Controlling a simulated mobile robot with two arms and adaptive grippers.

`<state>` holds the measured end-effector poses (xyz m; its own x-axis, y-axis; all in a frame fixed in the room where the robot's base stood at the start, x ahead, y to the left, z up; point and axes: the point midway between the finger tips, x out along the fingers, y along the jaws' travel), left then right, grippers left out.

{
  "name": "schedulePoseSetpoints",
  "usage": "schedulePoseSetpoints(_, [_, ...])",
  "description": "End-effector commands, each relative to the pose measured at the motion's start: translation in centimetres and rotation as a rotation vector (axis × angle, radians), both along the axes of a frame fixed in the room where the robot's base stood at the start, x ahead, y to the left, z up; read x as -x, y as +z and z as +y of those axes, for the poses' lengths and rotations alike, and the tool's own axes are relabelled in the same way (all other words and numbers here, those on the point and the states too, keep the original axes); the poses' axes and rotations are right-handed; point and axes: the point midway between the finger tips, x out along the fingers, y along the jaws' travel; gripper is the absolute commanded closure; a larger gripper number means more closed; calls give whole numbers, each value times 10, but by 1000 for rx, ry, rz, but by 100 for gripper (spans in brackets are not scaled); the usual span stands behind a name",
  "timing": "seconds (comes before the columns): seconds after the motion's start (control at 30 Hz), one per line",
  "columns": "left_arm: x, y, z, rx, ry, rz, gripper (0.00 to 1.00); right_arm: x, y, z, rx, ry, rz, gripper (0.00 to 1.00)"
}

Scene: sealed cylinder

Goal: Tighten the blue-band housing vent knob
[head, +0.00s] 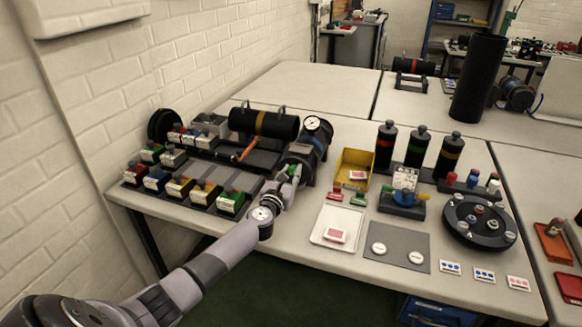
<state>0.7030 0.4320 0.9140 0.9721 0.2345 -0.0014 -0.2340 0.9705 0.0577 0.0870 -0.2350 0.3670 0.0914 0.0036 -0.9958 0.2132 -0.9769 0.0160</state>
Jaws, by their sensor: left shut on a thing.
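The blue-band housing (316,141) is a dark cylinder with a blue band and a round white gauge (312,123) on top. It lies on the table, left of the yellow tray. My left gripper (288,178) is at the near end of this housing, shut on the vent knob. The fingers hide most of the knob, and a small green part shows at the fingertips. My left arm reaches in from the lower left. My right gripper is not in view.
Rows of small coloured boxes (180,186) stand left. A yellow tray (352,157), a white tray (318,233) and a grey mat (400,240) lie right. Three banded bottles (418,146) stand behind.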

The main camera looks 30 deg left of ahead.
Motion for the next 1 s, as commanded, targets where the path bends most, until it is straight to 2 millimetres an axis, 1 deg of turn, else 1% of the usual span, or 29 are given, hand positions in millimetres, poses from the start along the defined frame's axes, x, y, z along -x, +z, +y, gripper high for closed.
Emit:
schedulePoseSetpoints(0.03, [0, 2, -1, -40, 1, 13, 100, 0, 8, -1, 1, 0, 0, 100])
schedulePoseSetpoints(0.3, [0, 1, 0, -294, -1, 73, 100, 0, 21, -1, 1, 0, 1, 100])
schedulePoseSetpoints(1.0, [0, 0, 0, -941, -3, 228, 100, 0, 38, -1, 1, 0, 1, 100])
